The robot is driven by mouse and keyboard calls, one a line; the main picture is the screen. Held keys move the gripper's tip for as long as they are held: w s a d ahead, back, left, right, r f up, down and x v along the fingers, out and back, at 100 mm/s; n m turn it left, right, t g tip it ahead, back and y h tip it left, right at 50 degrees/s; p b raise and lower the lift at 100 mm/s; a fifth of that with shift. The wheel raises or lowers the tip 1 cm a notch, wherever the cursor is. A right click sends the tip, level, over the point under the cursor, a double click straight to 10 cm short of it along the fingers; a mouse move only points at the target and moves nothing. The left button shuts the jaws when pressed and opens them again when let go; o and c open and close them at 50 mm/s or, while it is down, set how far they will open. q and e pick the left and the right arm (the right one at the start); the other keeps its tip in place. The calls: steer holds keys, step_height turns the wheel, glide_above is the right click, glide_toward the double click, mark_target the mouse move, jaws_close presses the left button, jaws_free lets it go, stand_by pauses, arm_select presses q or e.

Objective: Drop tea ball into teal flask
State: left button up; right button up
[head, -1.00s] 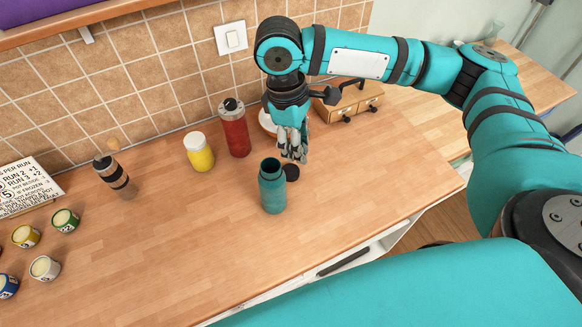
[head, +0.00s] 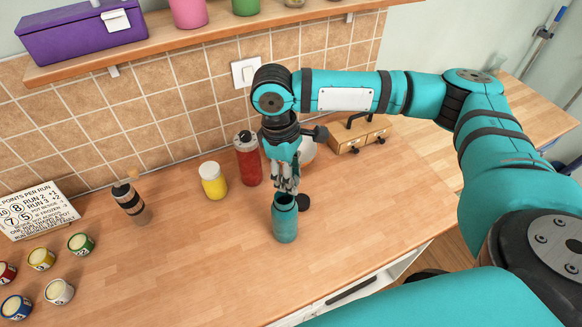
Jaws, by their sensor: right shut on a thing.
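The teal flask (head: 285,224) stands upright on the wooden worktop with its mouth open at the top. My right gripper (head: 288,188) points down right at the flask's mouth, its fingertips overlapping the far rim in the head view. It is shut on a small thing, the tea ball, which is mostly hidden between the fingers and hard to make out. I cannot tell whether the fingertips are inside the mouth or just above it. My left gripper is not in view.
A red bottle (head: 248,161) and a yellow jar (head: 213,182) stand behind left of the flask. A wooden drawer box (head: 358,135) is behind right. A grey-brown shaker (head: 131,203), several small cups (head: 81,244) and a sign (head: 36,210) are left. The front worktop is clear.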

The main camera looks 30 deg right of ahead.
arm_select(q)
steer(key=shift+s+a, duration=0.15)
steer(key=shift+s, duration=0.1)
arm_select(e)
steer(key=shift+f, duration=0.1)
steer(key=o, duration=1)
steer(key=r, duration=0.4)
steer(key=w+r, duration=0.1)
steer(key=r, duration=0.3)
steer(key=a+r, duration=0.1)
steer(key=r, duration=0.3)
steer(key=shift+w, duration=0.2)
